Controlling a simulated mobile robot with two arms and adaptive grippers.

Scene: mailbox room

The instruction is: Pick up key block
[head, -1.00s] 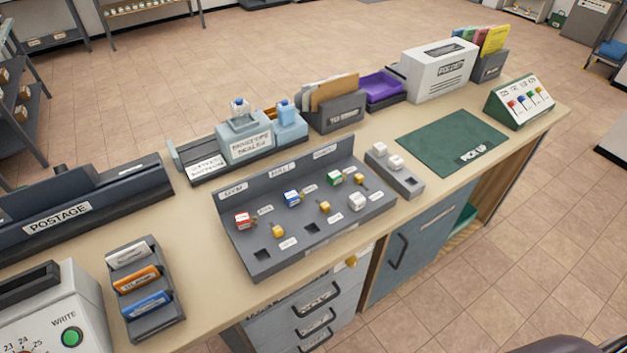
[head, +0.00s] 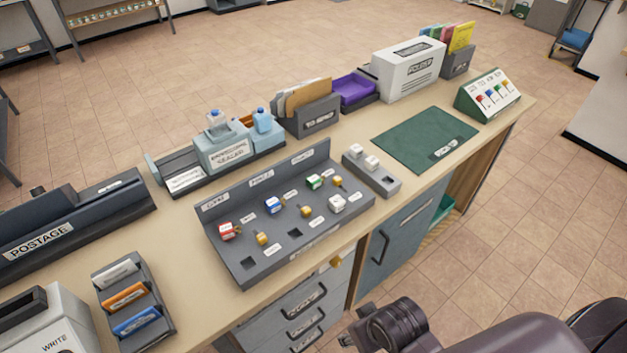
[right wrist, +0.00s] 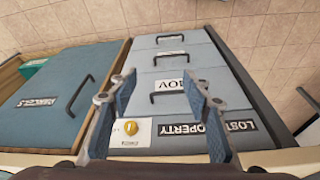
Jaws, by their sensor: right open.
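A grey sloped rack (head: 270,258) on the counter holds several small blocks in slots. They include a red block (head: 227,231), a blue block (head: 272,204), a green block (head: 314,181) and a white block (head: 337,204), along with brass-coloured pieces. I cannot tell which one is the key block. My right gripper (right wrist: 160,90) is open and empty in the right wrist view, facing the drawer fronts below the counter. In the head view my right arm is low at the bottom right, away from the rack. My left gripper is not in view.
A small grey holder (head: 386,182) with white blocks stands beside the rack. A green mat (head: 425,138) lies to its right. A dark card stand (head: 160,325) is at the left. Drawers (head: 290,310) are below the front edge. The tiled floor is open.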

